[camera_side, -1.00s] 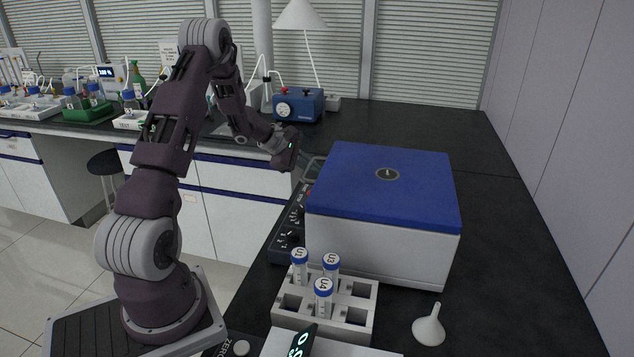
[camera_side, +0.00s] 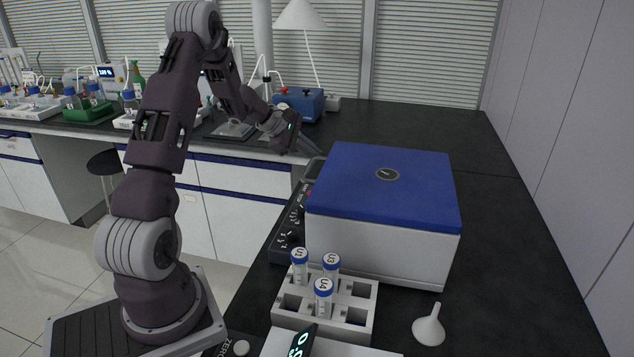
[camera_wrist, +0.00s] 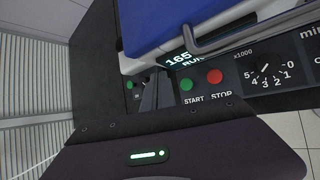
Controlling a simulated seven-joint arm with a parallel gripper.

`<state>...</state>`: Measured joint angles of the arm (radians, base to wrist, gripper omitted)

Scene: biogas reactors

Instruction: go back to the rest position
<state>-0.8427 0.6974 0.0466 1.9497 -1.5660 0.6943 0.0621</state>
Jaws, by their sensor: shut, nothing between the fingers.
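My gripper (camera_side: 309,149) is shut and empty in the side view. The centrifuge is a white box with a blue lid, and the lid is down. In the wrist view my gripper's fingers (camera_wrist: 155,92) show dark beside the panel. The panel has a green START button (camera_wrist: 187,84), a red STOP button (camera_wrist: 214,76) and a dial (camera_wrist: 265,68). Its display (camera_wrist: 181,60) is lit, partly hidden, and reads "165" and what looks like "RUN".
A grey rack (camera_side: 361,292) with several slots holds three blue-capped tubes in front of the centrifuge. A blue device (camera_side: 299,104) and a lamp (camera_side: 300,15) stand at the back. The bench right of the centrifuge is clear.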

